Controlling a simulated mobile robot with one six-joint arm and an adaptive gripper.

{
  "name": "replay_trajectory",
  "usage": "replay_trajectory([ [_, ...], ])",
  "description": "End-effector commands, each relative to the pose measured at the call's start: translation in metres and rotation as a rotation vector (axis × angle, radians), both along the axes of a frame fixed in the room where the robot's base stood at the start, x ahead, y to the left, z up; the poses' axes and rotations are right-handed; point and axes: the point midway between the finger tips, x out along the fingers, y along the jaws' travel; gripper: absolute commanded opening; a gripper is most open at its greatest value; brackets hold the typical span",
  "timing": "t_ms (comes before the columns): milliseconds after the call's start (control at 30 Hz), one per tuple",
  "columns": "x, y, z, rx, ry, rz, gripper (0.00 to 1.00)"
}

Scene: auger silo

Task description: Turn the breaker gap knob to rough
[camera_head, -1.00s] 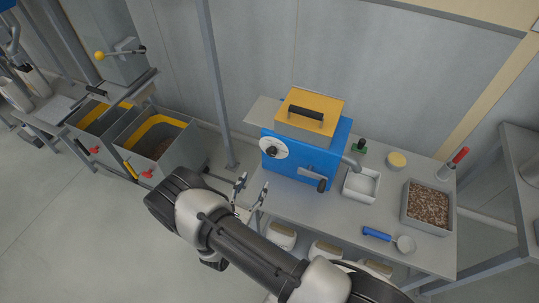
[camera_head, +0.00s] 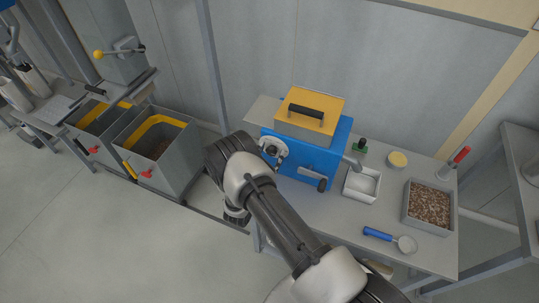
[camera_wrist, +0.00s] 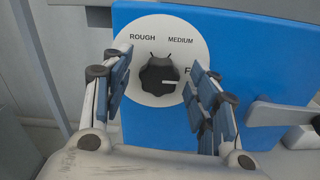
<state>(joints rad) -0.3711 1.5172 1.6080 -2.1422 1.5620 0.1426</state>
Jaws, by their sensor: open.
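The black breaker gap knob (camera_wrist: 158,76) sits on a round white dial (camera_wrist: 135,62) on the front of a blue machine (camera_wrist: 250,60). The words ROUGH and MEDIUM show above the knob; a third word starting with F is mostly hidden by my right finger. The knob's white mark points right, toward that third word. My gripper (camera_wrist: 159,74) is open, with one finger on each side of the knob; I cannot tell whether they touch it. In the head view the dial (camera_head: 266,143) is partly covered by my gripper (camera_head: 276,152).
The machine has a yellow lid (camera_head: 310,118) and a crank (camera_head: 313,177) to the right of the dial. A white tray (camera_head: 362,184), a blue-handled scoop (camera_head: 378,235) and a grain bin (camera_head: 428,208) stand on the bench. Grey bins (camera_head: 178,172) stand on the left.

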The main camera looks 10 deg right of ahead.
Motion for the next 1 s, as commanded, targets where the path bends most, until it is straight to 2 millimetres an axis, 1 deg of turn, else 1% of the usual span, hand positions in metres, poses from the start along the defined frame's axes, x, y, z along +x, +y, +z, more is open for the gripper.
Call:
replay_trajectory([
  [100,-0.0001,0.0002,0.0001,0.000,0.000,0.000,0.54],
  [767,-0.0006,0.0002,-0.0001,0.000,0.000,0.000,0.10],
  [1000,-0.0006,0.0002,-0.0007,-0.017,0.012,-0.001,0.10],
])
